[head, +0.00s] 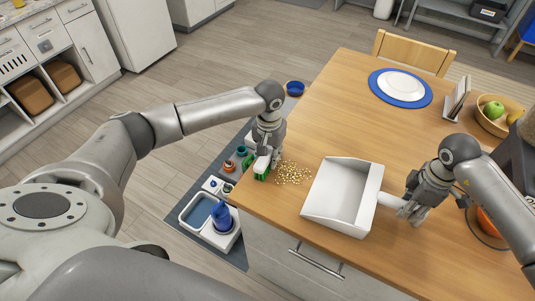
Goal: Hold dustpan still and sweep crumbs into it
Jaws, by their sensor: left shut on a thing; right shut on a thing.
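A white dustpan (342,194) lies on the wooden table near its front edge, its open side facing left. My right gripper (399,204) is shut on the dustpan's handle at the right. A pile of small yellowish crumbs (292,173) lies on the table just left of the dustpan, apart from it. My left gripper (266,153) is shut on a brush with a white body and green bristles (262,171). The brush stands at the table's left edge, left of the crumbs. The gripper hides part of the brush.
The wooden table (330,110) is clear behind the crumbs. A blue-rimmed plate (400,86) and a fruit bowl (490,122) stand further back. An orange object (488,222) is near the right arm. Pet bowls and a blue-and-white feeder (222,218) stand on a floor mat at the left.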

